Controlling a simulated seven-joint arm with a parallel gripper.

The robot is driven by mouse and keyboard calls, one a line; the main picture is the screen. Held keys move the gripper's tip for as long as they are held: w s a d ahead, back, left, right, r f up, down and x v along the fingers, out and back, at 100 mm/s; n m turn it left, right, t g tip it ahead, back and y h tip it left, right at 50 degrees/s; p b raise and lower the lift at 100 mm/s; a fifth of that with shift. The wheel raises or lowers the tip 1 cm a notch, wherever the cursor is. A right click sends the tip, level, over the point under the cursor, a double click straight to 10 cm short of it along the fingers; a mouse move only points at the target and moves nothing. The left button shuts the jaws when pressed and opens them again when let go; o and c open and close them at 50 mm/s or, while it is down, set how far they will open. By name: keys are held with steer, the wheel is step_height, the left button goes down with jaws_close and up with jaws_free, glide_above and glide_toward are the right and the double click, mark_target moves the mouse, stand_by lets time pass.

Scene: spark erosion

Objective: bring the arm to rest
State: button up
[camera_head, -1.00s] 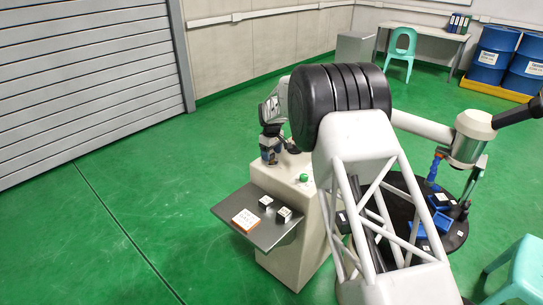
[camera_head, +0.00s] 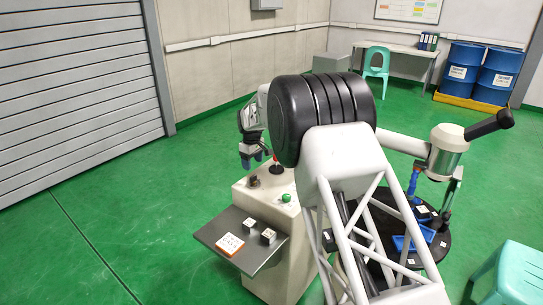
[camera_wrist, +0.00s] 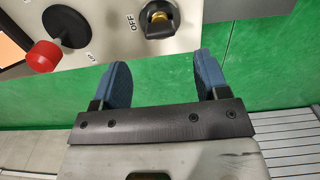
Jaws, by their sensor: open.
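My gripper (camera_head: 252,163) is open and empty. In the head view it hangs in the air at the back left edge of the pale control cabinet (camera_head: 263,204). In the wrist view its two blue fingers (camera_wrist: 163,78) stand apart with green floor between them. Beyond the fingertips is a rotary switch (camera_wrist: 160,20) marked OFF, and the fingers are clear of it. A red-topped control (camera_wrist: 43,56) with a round black base is at the upper left of the wrist view. My black, rounded arm joint hides part of the area behind the cabinet.
A shelf (camera_head: 218,252) with small blocks juts from the cabinet's front. A green button (camera_head: 286,198) sits on the cabinet's top. Open floor lies at left.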

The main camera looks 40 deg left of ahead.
steer(key=w+d+r+m, duration=0.2)
steer(key=d+r, duration=0.6)
steer(key=d, duration=0.4)
steer(key=w+d+r+m, duration=0.25)
steer(key=d+r, duration=0.45)
steer(key=d, duration=0.6)
steer(key=s+d+r+m, duration=0.15)
steer(key=d+r, duration=0.25)
steer(key=d, duration=0.5)
steer(key=s+d+r+m+t, duration=0.1)
steer(key=s+d+r, duration=0.15)
steer(key=d, duration=0.55)
steer(key=s+d+r+m, duration=0.2)
steer(key=d+r, duration=0.2)
steer(key=d, duration=0.5)
steer(key=s+d+r+m+t, duration=0.1)
steer(key=s+d+m, duration=0.1)
steer(key=s+d, duration=0.65)
steer(key=s+d+r+m, duration=0.2)
steer(key=s+d, duration=0.4)
steer(key=d, duration=0.6)
steer(key=s+d+f+m, duration=0.2)
steer(key=s+d, duration=0.4)
steer(key=s, duration=0.5)
steer(key=s+d+f+m, duration=0.3)
steer(key=s+d+f, duration=0.2)
steer(key=s, duration=0.6)
steer(key=shift+d+t, duration=0.3)
steer(key=shift+d, duration=0.9)
